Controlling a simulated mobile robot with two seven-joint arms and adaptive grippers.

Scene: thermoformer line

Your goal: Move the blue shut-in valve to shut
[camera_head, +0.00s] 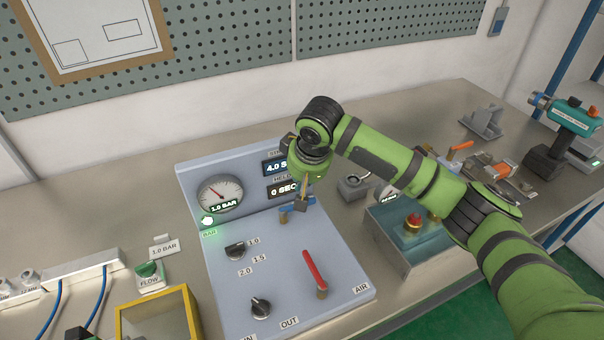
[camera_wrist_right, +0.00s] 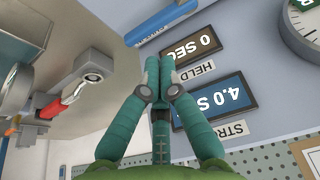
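The blue shut-in valve handle (camera_head: 298,207) is on the grey control panel (camera_head: 290,245), below the displays. It lies roughly crosswise in the head view, partly hidden by my right gripper (camera_head: 304,192). In the right wrist view the blue handle (camera_wrist_right: 168,20) lies just beyond the fingertips of my right gripper (camera_wrist_right: 158,62). These fingers are together, with nothing visible between them. A gap seems to show between fingertips and handle, but contact is hard to judge. I cannot make out my left gripper in either view.
A red lever (camera_head: 314,268) and two black knobs (camera_head: 236,250) share the panel. A gauge (camera_head: 220,194) reads 1.0 BAR. A yellow-framed box (camera_head: 188,296) stands left of the panel. A box with a red button (camera_head: 414,222) stands to the right, under my right arm.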

